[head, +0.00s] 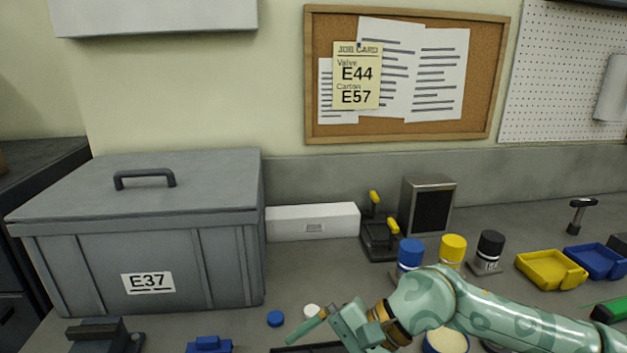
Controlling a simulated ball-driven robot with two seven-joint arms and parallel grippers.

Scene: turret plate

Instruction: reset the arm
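My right arm (510,318), pale green with darker patches, comes in from the right and reaches across the front of the bench. Its gripper (322,325) points left, near a small white disc and above the edge of a dark flat thing (305,348) at the bottom of the picture. One finger shows clearly; the other is hard to make out, so its opening is unclear. I see nothing held in it. My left arm and gripper are not in view.
A grey lidded bin (215,250) marked E37 fills the left. Blue (410,253), yellow (453,249) and black (490,248) capped bottles stand behind my arm. Yellow (550,270) and blue (597,262) trays lie right. A job card (357,80) reads Valve E44, Carton E57.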

